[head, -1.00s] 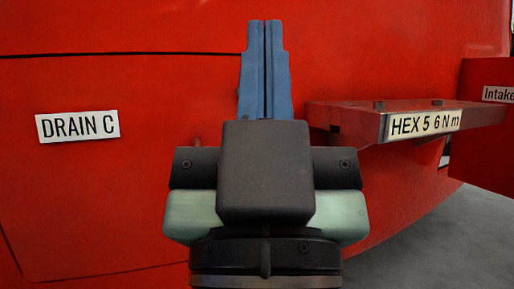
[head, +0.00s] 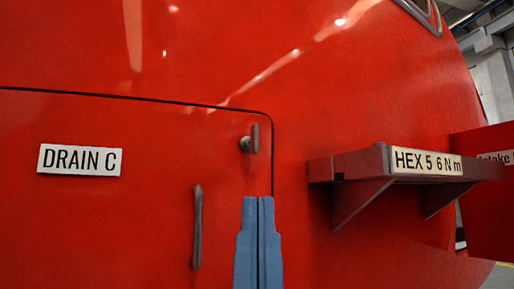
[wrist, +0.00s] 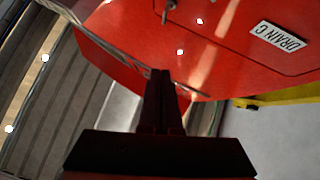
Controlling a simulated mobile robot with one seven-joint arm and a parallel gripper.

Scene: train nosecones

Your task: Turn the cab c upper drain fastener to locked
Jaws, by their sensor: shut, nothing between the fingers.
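The drain C door (head: 120,230) is a red panel with a dark seam and a white "DRAIN C" label (head: 80,160). In the wrist view the dark fingers (wrist: 160,72) are together and empty, and the label (wrist: 277,37) is upside down. I cannot tell the fastener's marking.
A grey upright handle (head: 197,228) is on the door, left of my gripper. A red shelf (head: 345,166) labelled "HEX 5 6 N m" juts out at the right. A red "Intake" panel (head: 485,195) stands further right. A yellow part (wrist: 285,97) shows in the wrist view.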

